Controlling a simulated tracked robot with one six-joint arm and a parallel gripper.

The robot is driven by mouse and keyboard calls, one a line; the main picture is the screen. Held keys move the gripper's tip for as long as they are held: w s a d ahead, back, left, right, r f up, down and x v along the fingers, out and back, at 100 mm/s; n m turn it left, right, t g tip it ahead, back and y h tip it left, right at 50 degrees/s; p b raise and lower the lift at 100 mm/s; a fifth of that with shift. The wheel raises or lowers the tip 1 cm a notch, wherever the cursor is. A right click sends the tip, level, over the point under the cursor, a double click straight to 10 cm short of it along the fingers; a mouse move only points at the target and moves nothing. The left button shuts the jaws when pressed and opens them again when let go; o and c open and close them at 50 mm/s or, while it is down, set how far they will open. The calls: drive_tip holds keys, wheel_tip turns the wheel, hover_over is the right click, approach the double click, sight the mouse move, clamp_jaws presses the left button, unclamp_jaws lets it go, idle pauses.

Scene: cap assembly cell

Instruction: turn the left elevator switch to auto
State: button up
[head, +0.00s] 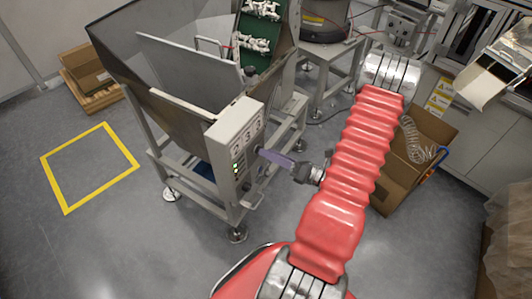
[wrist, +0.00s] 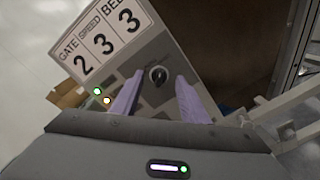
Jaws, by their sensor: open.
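The elevator's control box (head: 236,138) is a pale box on the front of the hopper frame. In the wrist view its panel shows a small dark round switch (wrist: 158,75) below the gate, speed and belt display (wrist: 108,38), which reads 2, 3, 3. My gripper (head: 262,154) has purple fingers and points at the box's face. In the wrist view the open fingers stand on either side of the switch, with gaps visible. Which position the switch points to is too small to tell. In the head view my fingers hide the switch.
Green (wrist: 97,91) and yellow (wrist: 106,100) lights glow on the panel. The metal hopper (head: 175,90) rises behind the box, with a green belt (head: 253,50) carrying white parts. An open cardboard box (head: 400,190) stands right of my arm.

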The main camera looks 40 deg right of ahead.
drive_tip(key=shift+x, duration=1.05)
drive_tip(key=c, duration=0.9)
drive_tip(key=shift+a, duration=0.2)
drive_tip(key=shift+c, duration=0.6)
drive_tip(key=shift+d, duration=0.2)
